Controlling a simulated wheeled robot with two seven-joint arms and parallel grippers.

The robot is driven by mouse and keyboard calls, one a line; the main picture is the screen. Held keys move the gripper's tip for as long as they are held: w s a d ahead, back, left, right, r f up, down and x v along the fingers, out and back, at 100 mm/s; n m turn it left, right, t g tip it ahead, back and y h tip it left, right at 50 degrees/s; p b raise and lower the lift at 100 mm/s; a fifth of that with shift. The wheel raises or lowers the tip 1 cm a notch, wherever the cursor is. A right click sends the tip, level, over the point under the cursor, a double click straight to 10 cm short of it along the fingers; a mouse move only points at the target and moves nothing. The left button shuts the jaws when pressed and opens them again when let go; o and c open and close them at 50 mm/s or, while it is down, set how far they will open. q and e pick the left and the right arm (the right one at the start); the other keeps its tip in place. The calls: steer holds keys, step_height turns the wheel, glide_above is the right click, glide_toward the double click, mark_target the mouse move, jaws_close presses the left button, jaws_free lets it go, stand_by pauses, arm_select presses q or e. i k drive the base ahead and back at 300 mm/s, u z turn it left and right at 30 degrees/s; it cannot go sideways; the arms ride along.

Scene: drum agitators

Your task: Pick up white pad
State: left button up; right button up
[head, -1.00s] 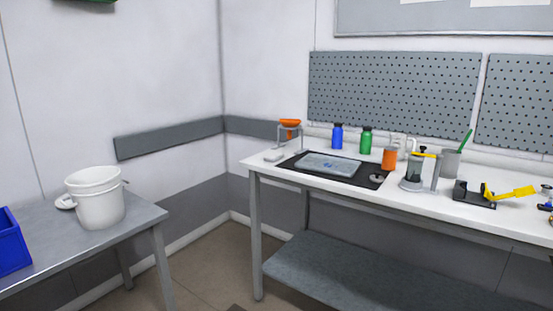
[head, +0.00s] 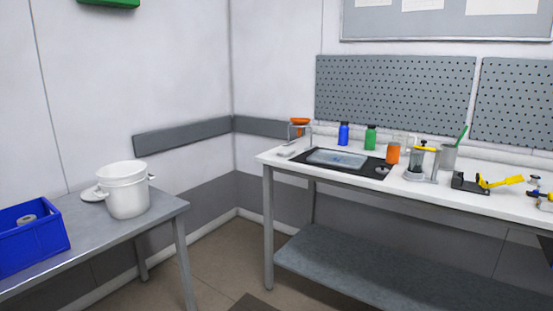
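A small white block (head: 286,153), possibly the white pad, lies at the left end of the white workbench (head: 450,196), beside a black mat (head: 374,170). A flat white round thing (head: 91,194) lies on the grey table (head: 158,211), partly hidden behind a white bucket (head: 127,190). I cannot tell for certain which of these is the pad. Neither of my grippers is in view.
A blue crate (head: 38,240) with a roll inside stands on the grey table's left. The mat holds a clear tray (head: 337,158). Blue (head: 343,133) and green (head: 370,137) bottles stand behind it. Open floor (head: 222,256) lies between the tables.

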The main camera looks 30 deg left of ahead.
mark_target(286, 152)
steer(key=u, duration=0.75)
steer(key=i, duration=0.55)
steer(key=u, duration=0.65)
steer(key=i, duration=1.25)
steer(key=z, duration=0.1)
